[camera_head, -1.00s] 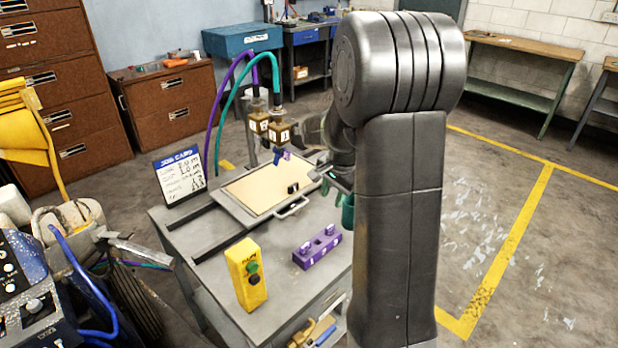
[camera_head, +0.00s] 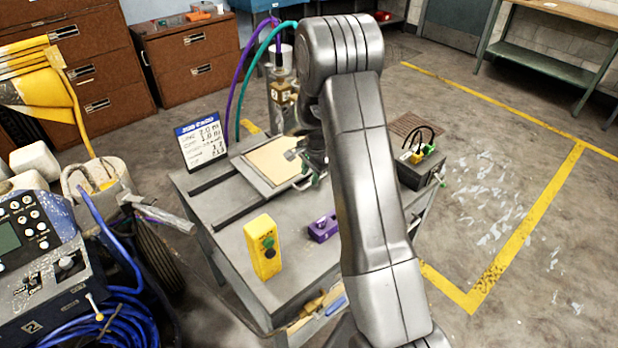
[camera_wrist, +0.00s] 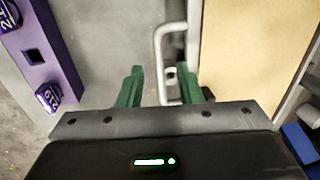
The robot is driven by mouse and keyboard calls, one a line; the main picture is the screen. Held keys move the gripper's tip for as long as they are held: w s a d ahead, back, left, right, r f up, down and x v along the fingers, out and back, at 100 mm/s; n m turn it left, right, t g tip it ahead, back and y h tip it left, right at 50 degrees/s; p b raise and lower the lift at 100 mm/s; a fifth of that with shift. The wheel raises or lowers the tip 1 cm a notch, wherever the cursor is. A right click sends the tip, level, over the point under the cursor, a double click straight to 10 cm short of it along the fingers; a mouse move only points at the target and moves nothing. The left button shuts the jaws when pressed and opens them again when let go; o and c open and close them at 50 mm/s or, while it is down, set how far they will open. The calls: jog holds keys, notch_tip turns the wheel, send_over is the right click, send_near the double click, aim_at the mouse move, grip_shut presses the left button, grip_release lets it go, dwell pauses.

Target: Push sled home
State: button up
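The sled is a grey metal tray (camera_head: 243,169) on rails on the cart top, carrying a tan board (camera_head: 275,158). In the wrist view, the tan board (camera_wrist: 238,60) fills the right side and the sled's U-shaped handle (camera_wrist: 158,50) sticks out to its left. My gripper (camera_wrist: 160,73) has two green fingers standing apart, with the handle between or just over them; contact cannot be told. In the head view, my gripper (camera_head: 313,178) is at the sled's front edge by the handle, partly hidden by my arm.
A yellow button box (camera_head: 262,249) and a purple block (camera_head: 323,228) stand on the cart in front of the sled. A job card (camera_head: 201,142) stands left. Nozzles with purple and green hoses rise behind. A dark box with cables (camera_head: 420,165) is at right.

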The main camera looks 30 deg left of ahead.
aim_at(308, 184)
jog(key=shift+w+a+f, duration=0.1)
jog(key=shift+a+f, duration=0.05)
jog(key=shift+f, duration=0.7)
jog(key=shift+a+f, duration=0.15)
jog(key=shift+f, duration=0.7)
jog(key=shift+c, duration=0.2)
grip_shut()
